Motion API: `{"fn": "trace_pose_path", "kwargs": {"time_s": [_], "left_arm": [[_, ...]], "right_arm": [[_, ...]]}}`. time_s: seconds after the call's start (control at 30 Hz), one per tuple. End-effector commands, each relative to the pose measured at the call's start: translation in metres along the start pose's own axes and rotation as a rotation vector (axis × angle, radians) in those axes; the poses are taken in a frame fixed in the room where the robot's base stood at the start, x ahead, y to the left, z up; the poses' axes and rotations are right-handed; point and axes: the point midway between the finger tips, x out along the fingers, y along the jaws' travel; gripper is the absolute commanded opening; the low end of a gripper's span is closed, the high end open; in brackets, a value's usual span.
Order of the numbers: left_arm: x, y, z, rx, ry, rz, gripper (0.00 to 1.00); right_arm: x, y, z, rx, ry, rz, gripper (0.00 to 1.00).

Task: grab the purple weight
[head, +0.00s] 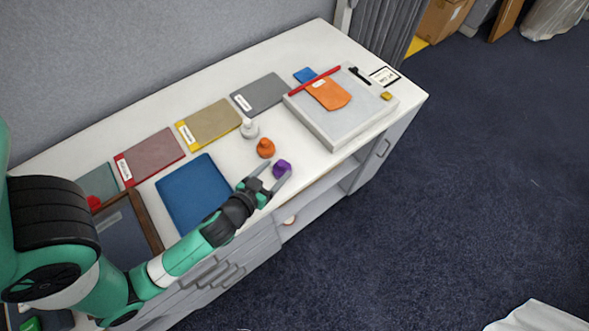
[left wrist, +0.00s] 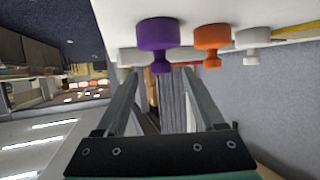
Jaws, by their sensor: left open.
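The purple weight (head: 282,168) stands on the white table near its front edge. In the left wrist view the purple weight (left wrist: 158,36) shows as a wide body with a narrow knob, ahead of the fingertips. My left gripper (head: 278,176) is open, with its two fingers reaching to either side of the purple weight in the head view. In the left wrist view the fingers of my left gripper (left wrist: 163,76) are apart with nothing held between them; I cannot tell whether either touches the weight. My right gripper is not in view.
An orange weight (head: 265,148) and a white weight (head: 249,129) stand in line behind the purple one. A blue mat (head: 195,192) lies to the left. A pale flat box (head: 345,122) with an orange piece (head: 328,94) stands to the right. The table front edge is close.

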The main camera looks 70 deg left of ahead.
Motion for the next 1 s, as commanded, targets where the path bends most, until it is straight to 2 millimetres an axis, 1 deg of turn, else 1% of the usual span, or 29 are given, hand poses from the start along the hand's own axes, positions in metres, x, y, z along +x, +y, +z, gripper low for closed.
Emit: {"fn": "trace_pose_path", "kwargs": {"time_s": [0.03, 0.13, 0.3, 0.47, 0.73, 0.83, 1.0], "left_arm": [[-0.001, -0.002, 0.003, 0.001, -0.005, -0.003, 0.70], [0.002, -0.001, 0.003, 0.000, -0.003, -0.003, 0.70], [0.022, -0.001, 0.002, -0.001, -0.002, -0.003, 0.70], [0.029, -0.001, 0.002, 0.000, -0.002, -0.002, 0.70], [0.071, -0.001, 0.002, 0.000, -0.002, -0.002, 0.70], [0.075, -0.001, 0.002, 0.001, -0.003, -0.001, 0.70], [0.075, -0.001, 0.002, 0.001, -0.003, 0.000, 0.70]], "right_arm": [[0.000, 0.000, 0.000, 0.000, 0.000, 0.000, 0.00], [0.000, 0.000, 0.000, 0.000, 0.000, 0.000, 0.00], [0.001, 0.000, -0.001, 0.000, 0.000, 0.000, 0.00], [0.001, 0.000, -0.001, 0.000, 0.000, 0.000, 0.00], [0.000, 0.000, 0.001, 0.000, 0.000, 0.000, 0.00], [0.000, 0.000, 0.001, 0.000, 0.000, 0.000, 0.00], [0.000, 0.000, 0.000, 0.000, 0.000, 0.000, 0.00]]}}
